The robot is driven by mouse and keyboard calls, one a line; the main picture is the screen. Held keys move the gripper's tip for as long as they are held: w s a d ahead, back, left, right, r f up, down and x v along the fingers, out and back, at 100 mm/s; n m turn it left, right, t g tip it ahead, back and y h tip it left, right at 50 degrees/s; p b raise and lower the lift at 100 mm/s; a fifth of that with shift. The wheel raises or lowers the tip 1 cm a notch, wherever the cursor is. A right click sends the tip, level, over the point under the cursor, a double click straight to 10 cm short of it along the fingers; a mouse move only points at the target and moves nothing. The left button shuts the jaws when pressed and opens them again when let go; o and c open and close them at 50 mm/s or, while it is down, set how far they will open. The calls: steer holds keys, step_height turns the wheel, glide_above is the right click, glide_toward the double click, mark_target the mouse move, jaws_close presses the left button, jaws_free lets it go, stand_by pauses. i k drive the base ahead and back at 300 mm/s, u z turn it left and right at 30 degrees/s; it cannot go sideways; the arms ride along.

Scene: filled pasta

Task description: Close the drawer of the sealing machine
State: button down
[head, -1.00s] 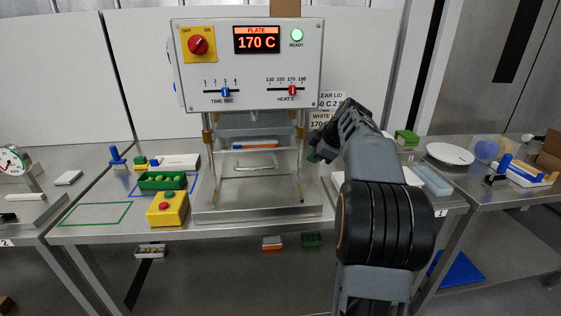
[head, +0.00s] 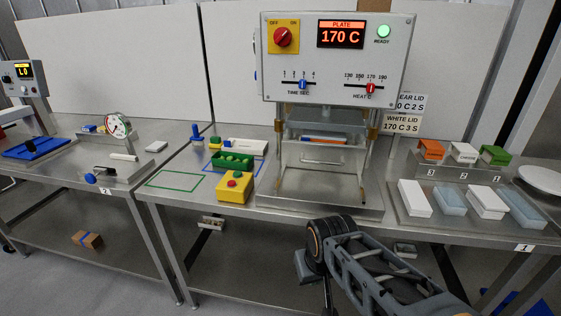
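The sealing machine (head: 333,60) stands at the middle of the bench, its display reading "PLATE 170 C". Its drawer (head: 322,161) shows as a metal front with a handle, low between the posts; I cannot tell whether it is fully in. An item with orange, white and blue parts (head: 325,140) lies above the drawer front, under the plate. My gripper (head: 312,270) seems to be the small grey part at the end of my arm, below and in front of the bench edge, apart from the machine. Its fingers do not show clearly.
Right of the machine is a metal tray (head: 410,222) with white and bluish containers. Behind it are orange, white and green pieces (head: 464,153). Left are a yellow button box (head: 235,187), a green tray (head: 232,160) and an empty green outline (head: 175,179).

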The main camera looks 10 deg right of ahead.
mark_target(335, 157)
steer(key=u, duration=2.4)
steer(key=k, duration=0.7)
steer(key=z, duration=1.1)
steer(key=i, duration=0.4)
steer(key=u, duration=0.3)
